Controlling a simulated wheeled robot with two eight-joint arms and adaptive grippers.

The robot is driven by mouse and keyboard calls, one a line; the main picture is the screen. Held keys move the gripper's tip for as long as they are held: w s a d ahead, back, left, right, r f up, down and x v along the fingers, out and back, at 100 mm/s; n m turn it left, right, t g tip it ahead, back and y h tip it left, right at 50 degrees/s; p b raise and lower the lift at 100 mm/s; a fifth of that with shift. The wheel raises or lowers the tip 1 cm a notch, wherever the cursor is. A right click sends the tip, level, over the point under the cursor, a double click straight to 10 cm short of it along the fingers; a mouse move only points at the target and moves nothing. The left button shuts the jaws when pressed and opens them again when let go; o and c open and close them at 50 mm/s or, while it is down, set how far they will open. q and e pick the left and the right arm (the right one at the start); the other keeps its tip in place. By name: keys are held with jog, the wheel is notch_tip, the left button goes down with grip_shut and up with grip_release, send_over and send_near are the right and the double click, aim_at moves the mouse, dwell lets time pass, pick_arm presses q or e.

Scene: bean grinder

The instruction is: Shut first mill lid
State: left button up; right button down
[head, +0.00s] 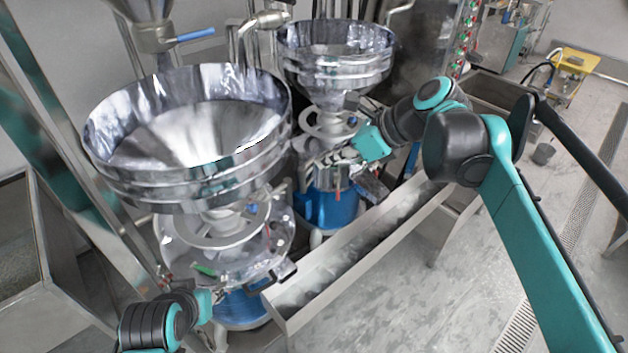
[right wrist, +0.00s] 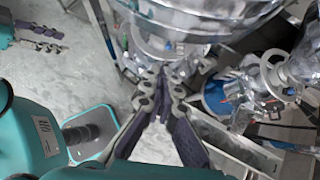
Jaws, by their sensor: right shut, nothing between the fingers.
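The nearer mill has a wide steel hopper (head: 190,135) at the left and a shiny round housing (head: 235,262) below it. A dark handle-like part (head: 272,279) shows at the housing's right side; I cannot tell clearly which part is its lid or how it stands. The farther mill has a smaller hopper (head: 335,65) and a blue base (head: 335,208). My right gripper (head: 318,160) is shut and empty, in front of the farther mill in the head view. Its fingers show shut in the right wrist view (right wrist: 168,92). My left gripper (head: 207,305) is low beside the nearer mill, its fingers unclear.
A long metal trough (head: 350,250) runs in front of the mills. A metal post (head: 60,150) and a bin (head: 22,230) stand at the left. A yellow cart (head: 578,62) is at the far right. The grey floor (head: 440,300) at the front right is clear.

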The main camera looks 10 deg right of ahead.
jog(key=x, duration=0.4)
jog(key=a+r+p+x, duration=0.1)
jog(key=x, duration=0.3)
jog(key=w+p+x, duration=0.1)
jog(key=x, duration=0.3)
jog(key=shift+w+a+r, duration=0.1)
jog(key=shift+w+a, duration=0.05)
jog(key=shift+a, duration=0.25)
